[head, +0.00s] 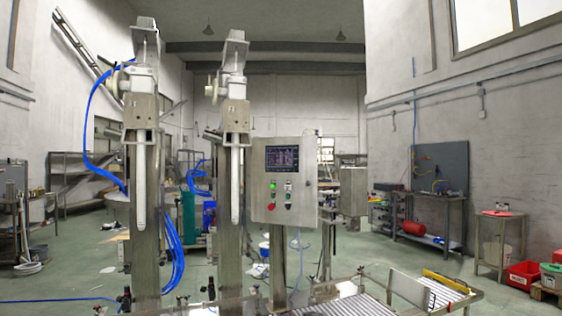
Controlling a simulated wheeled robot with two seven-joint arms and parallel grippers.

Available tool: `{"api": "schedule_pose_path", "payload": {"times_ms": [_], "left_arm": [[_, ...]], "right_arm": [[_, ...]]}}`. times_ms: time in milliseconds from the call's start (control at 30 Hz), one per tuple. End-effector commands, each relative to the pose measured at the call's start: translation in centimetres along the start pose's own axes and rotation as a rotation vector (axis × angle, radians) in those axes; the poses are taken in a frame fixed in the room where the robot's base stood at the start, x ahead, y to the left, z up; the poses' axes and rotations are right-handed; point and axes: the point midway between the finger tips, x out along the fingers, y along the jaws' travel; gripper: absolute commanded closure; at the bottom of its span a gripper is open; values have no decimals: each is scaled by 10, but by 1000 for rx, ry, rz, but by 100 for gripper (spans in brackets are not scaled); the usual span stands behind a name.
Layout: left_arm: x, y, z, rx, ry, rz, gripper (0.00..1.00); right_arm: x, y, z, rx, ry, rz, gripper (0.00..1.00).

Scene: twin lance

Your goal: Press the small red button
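A grey metal control box (260,205) stands right of the two upright lances, on a post. A dark screen (282,158) is set in its upper front. Below the screen is a small green light or button (272,184). A red button (271,206) sits lower on the same face, left of centre. Small dark and pale controls (288,187) form a column to its right. They are too small to tell apart, and I cannot tell whether one of them is red. Neither of my grippers is in view.
Two tall metal columns with white lances (141,185) (236,185) stand left of the box, with blue hoses (92,130) beside them. A roller conveyor (345,306) runs along the front, with a tilted metal plate (408,289) at its right. Open floor lies behind at right.

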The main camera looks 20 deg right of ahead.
Motion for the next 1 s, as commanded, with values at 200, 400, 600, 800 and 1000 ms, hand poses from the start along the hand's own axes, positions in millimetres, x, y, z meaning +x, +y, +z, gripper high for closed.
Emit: {"api": "schedule_pose_path", "payload": {"times_ms": [200,400,600,800,1000], "left_arm": [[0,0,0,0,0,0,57],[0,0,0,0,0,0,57],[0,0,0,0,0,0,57],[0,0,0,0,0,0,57],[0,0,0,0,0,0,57]], "right_arm": [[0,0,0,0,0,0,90],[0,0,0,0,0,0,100],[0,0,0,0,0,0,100],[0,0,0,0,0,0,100],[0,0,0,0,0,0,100]]}}
